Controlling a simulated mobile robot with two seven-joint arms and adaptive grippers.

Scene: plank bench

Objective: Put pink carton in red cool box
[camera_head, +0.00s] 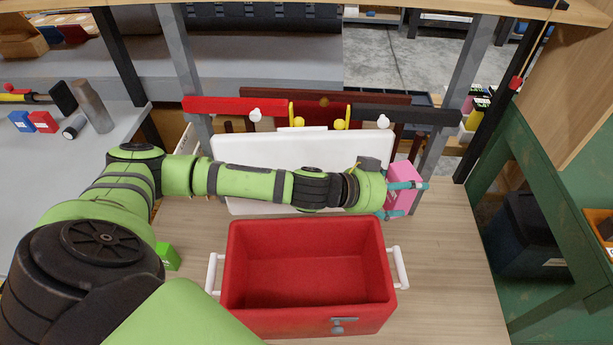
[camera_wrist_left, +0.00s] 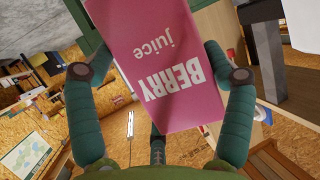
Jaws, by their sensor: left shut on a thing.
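The pink carton (camera_head: 402,178), marked "BERRY juice", is in my left gripper (camera_head: 400,199). In the left wrist view the carton (camera_wrist_left: 162,62) sits between the two teal fingers of the gripper (camera_wrist_left: 158,82). In the head view it is behind and to the right of the red cool box, near the box's back right corner, partly hidden by the gripper. The red cool box (camera_head: 305,320) stands open and empty on the plank bench, with white handles at both sides. Its white lid (camera_head: 300,150) stands raised behind it, and my left arm crosses in front of the lid. My right gripper is not in view.
A small green box (camera_head: 167,257) is on the bench left of the cool box. The plank bench (camera_head: 450,260) is clear right of the cool box. A grey post (camera_head: 462,90) stands behind the carton. A grey table (camera_head: 50,180) with a bottle and small boxes is at left.

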